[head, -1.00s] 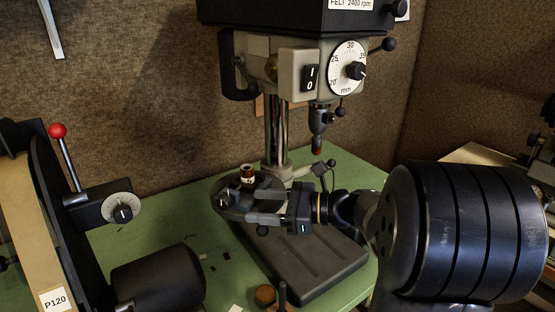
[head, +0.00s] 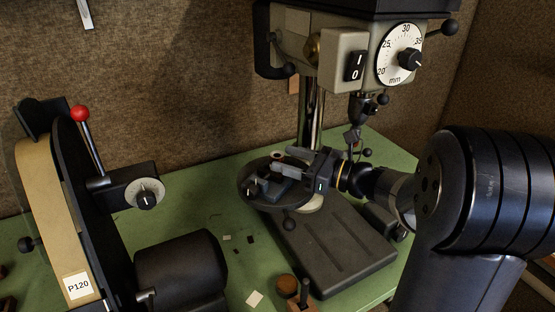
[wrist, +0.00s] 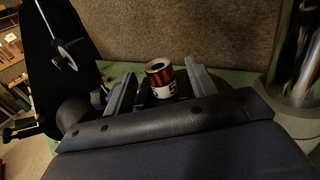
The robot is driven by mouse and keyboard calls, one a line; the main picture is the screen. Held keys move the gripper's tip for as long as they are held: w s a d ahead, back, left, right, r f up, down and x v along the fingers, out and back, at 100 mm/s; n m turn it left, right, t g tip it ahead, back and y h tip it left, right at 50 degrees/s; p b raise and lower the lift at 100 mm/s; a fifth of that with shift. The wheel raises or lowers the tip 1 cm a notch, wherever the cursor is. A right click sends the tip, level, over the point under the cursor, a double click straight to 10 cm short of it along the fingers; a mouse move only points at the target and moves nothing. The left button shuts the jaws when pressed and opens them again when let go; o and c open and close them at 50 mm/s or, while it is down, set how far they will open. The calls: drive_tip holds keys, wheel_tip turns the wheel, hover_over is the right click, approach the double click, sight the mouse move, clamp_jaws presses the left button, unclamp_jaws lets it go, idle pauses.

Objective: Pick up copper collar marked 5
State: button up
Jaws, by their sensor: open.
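The copper collar (wrist: 160,76) stands upright in the wrist view, a copper-brown ring with a white label. A dark mark on the label is partly cut off by my gripper's body, so I cannot read it fully. In the head view only a bit of the collar (head: 278,155) shows, on the round drill-press table (head: 252,193). My gripper (wrist: 162,90) is open, with one grey finger on each side of the collar and a visible gap at both sides. In the head view my gripper (head: 284,164) is low over the table, its fingers partly hiding the collar.
The drill press head (head: 345,60) and its chuck (head: 362,105) hang above and behind my gripper. The belt sander (head: 50,200) and its motor (head: 182,270) stand at the left. A brown knob-like piece (head: 287,285) and small scraps lie on the green bench (head: 205,215).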

sight(277, 154)
drive_tip(key=x, duration=0.3)
drive_tip(key=shift+a+p, duration=0.25)
drive_tip(key=shift+p, duration=0.1)
drive_tip(key=c, duration=1.1)
drive_tip(key=shift+r, duration=0.1)
